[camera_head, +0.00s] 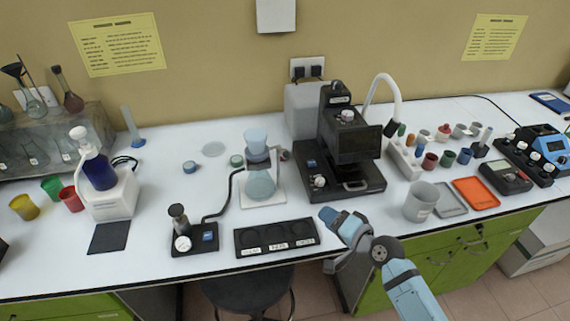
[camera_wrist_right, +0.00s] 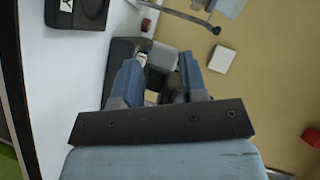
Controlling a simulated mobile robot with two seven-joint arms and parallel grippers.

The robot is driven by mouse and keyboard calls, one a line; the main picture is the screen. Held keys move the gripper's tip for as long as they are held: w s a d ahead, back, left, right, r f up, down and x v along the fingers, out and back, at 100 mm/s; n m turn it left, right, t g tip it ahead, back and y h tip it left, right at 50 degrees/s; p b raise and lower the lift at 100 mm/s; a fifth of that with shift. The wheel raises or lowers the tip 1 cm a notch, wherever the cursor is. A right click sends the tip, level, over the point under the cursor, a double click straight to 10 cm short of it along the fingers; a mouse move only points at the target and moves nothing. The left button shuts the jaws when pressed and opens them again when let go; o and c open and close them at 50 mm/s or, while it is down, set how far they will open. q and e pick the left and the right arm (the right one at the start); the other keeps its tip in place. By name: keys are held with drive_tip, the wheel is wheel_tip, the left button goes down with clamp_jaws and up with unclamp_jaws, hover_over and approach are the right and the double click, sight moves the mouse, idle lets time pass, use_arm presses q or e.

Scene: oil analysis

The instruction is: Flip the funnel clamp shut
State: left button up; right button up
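The glass filter assembly stands on a white base (camera_head: 276,198) at the middle of the bench. Its pale blue funnel (camera_head: 256,140) sits above a round flask (camera_head: 261,186). A small grey part (camera_head: 284,155) shows at the right of the funnel joint; I cannot tell whether it is the clamp, or its state. My right gripper (camera_head: 342,222) is in front of the black instrument, right of and nearer than the flask. In the wrist view my right gripper (camera_wrist_right: 162,74) is open, its blue fingers apart, with nothing visibly held. My left gripper is not in view.
The black instrument (camera_head: 352,145) stands right of the flask. A black labelled tray (camera_head: 276,238) and a gauge unit (camera_head: 194,238) lie at the front edge, with a hose (camera_head: 229,195) running to the flask. A grey beaker (camera_head: 421,201) stands right of my gripper.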

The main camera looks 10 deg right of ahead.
sight(286, 152)
drive_tip(key=w+r+m+t+y+b, duration=0.1)
drive_tip(key=w+r+m+y+b, duration=0.15)
drive_tip(key=w+r, duration=0.5)
drive_tip(key=shift+m+y, duration=0.35)
drive_tip(key=shift+m, duration=0.1)
drive_tip(key=p+x, duration=0.1)
drive_tip(key=x, duration=0.5)
drive_tip(key=p+x, duration=0.1)
drive_tip(key=x, duration=0.6)
drive_tip(key=shift+a+r+p, duration=0.1)
drive_tip(key=shift+r+p, duration=0.1)
drive_tip(key=shift+p, duration=0.1)
drive_tip(key=shift+s, duration=0.1)
